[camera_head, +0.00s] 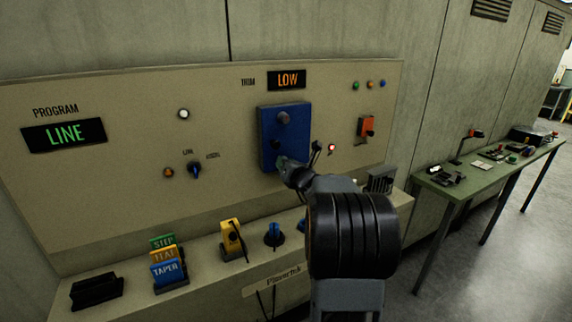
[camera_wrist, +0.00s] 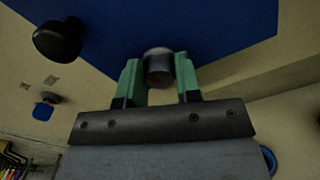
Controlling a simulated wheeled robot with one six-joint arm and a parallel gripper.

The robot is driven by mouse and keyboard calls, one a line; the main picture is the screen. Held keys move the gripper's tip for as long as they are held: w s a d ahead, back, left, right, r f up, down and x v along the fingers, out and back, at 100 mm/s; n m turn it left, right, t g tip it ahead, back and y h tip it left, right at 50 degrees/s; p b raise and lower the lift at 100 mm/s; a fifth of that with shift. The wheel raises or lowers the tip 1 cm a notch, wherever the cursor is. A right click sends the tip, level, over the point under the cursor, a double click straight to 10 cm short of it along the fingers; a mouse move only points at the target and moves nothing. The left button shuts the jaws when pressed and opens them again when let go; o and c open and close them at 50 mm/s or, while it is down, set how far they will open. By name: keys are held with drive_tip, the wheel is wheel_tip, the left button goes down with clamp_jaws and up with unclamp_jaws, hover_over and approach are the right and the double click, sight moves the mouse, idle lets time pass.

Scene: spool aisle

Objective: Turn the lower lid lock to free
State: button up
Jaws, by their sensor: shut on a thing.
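The blue lid (camera_head: 297,140) stands on the beige panel under the LOW display. A grey round lock (camera_head: 283,118) shows on its upper part, and a dark knob (camera_head: 275,145) sits lower on it. My gripper (camera_head: 283,163) reaches the lid's lower edge and hides the lower lid lock in the head view. In the wrist view, the green fingers of my gripper (camera_wrist: 159,82) are on either side of the lower lid lock (camera_wrist: 158,66), a short dark grey cylinder with a faint reddish mark, and are shut on it. Its exact turn is hard to read.
An orange switch (camera_head: 367,128) and a lit red lamp (camera_head: 332,147) are right of the lid. A black knob (camera_wrist: 58,40) juts out in the wrist view. Below, the ledge holds coloured tags (camera_head: 168,268) and a yellow block (camera_head: 232,238). A green table (camera_head: 480,178) stands right.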

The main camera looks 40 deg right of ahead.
drive_tip(key=m+p, duration=0.2)
drive_tip(key=m, duration=0.4)
drive_tip(key=shift+m, duration=0.4)
idle(0.3)
drive_tip(key=o, duration=0.9)
drive_tip(key=shift+s, duration=0.1)
drive_tip(key=s, duration=0.4)
drive_tip(key=s+a+b, duration=0.1)
drive_tip(key=s, duration=0.8)
drive_tip(key=shift+s+a+b, duration=0.25)
drive_tip(key=shift+a+b, duration=0.05)
drive_tip(key=shift+a, duration=0.1)
